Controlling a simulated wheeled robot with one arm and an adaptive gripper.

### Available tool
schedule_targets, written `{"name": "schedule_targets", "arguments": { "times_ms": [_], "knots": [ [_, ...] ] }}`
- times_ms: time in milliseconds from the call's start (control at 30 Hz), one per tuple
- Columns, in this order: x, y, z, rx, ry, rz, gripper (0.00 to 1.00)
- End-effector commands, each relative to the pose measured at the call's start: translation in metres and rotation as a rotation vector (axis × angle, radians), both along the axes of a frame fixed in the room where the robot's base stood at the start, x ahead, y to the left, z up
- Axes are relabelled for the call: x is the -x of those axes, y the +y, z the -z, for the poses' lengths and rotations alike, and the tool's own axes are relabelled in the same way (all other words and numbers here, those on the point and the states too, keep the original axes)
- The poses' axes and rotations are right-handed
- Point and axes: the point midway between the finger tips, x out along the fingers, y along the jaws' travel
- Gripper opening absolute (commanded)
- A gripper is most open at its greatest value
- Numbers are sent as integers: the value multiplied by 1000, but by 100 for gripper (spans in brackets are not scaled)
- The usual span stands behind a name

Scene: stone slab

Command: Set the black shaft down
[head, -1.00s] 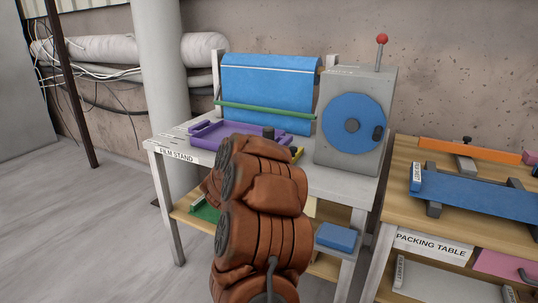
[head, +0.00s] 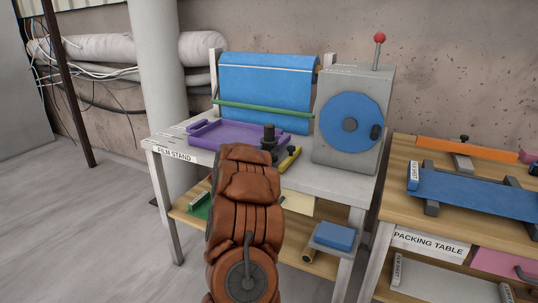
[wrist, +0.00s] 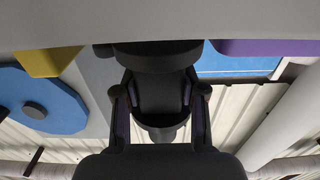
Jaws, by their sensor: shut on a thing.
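The black shaft (wrist: 160,95) stands between the two fingers of my gripper (wrist: 160,105) in the wrist view, and the fingers are shut on it. In the head view a dark upright piece that looks like the shaft's top (head: 269,131) shows above my arm, at the front of the film stand (head: 330,182). My gripper (head: 271,153) is mostly hidden behind my arm there. The shaft's lower end is hidden, so I cannot tell whether it touches the stand.
A purple tray (head: 205,133) lies just left of the shaft, and a yellow piece (head: 290,158) is close on its right. A grey machine with a blue disc (head: 350,120) and a blue sheet on a roller (head: 265,85) stand behind. The packing table (head: 400,215) is at right.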

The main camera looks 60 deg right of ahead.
Motion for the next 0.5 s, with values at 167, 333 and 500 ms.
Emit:
{"name": "schedule_targets", "arguments": {
  "times_ms": [167,333,500],
  "knots": [
    [0,0,18,1,2,1,0],
    [0,0,17,2,0,1,0],
    [0,0,20,1,0,1,0]
  ]
}}
